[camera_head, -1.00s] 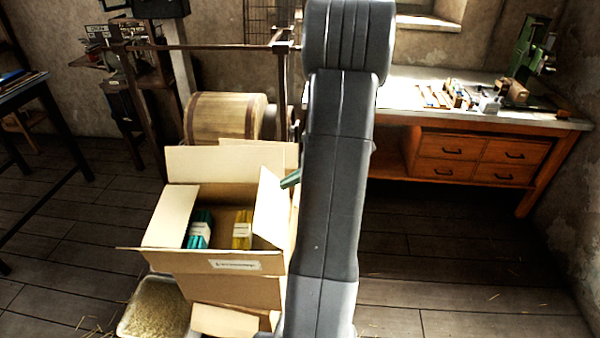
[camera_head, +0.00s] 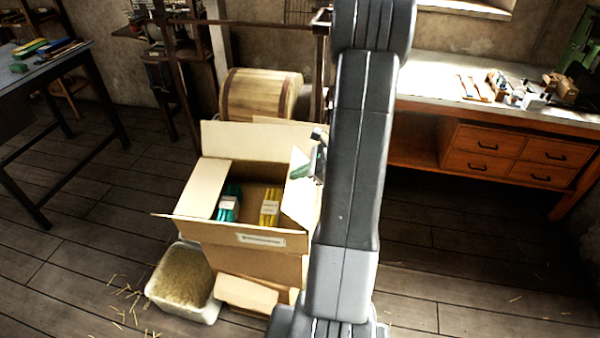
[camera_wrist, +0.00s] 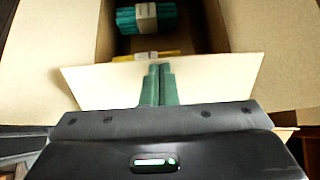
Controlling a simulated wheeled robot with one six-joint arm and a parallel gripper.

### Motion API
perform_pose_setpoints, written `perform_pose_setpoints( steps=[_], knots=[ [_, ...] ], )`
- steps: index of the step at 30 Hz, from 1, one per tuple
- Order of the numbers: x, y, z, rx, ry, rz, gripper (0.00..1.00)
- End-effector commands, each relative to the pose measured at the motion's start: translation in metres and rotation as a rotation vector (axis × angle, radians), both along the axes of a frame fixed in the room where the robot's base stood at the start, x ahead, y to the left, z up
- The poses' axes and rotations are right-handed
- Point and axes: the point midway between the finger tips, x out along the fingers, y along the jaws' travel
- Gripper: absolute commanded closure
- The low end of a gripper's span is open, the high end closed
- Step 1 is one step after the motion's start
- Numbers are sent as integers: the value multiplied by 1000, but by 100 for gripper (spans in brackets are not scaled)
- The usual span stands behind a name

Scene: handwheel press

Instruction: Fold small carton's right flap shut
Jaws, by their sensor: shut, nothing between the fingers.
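The small carton (camera_head: 250,241) stands open, with a teal bundle (camera_head: 229,203) and a yellow bundle (camera_head: 270,207) inside. Its right flap (camera_head: 298,190) stands up, tilted, beside my arm. My gripper (camera_head: 318,165) is at the outer side of this flap, partly hidden by my arm. In the wrist view, my gripper's green fingers (camera_wrist: 158,84) are shut together with nothing between them. They lie over the face of the right flap (camera_wrist: 215,80), close to its upper edge. The teal bundle (camera_wrist: 146,18) and part of the yellow bundle (camera_wrist: 146,56) show beyond the flap.
A tub of grain-like material (camera_head: 184,285) stands on the floor left of the carton. A wooden drum (camera_head: 260,95) is behind it. A workbench with drawers (camera_head: 510,150) is at the right, and a dark table (camera_head: 60,60) at the left.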

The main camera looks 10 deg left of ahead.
Motion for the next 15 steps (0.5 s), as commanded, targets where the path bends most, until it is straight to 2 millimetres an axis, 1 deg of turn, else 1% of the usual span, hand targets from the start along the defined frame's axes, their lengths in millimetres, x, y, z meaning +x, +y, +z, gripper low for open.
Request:
perform_pose_setpoints(
  steps=[5,9,11,15],
  knots=[
    [-1,7,-1,-49,-4,-2,100],
    [-1,16,-5,-131,-10,-8,100],
    [-1,19,-9,-126,-6,-12,100],
    [0,31,-18,-125,-7,-12,100]
  ],
)
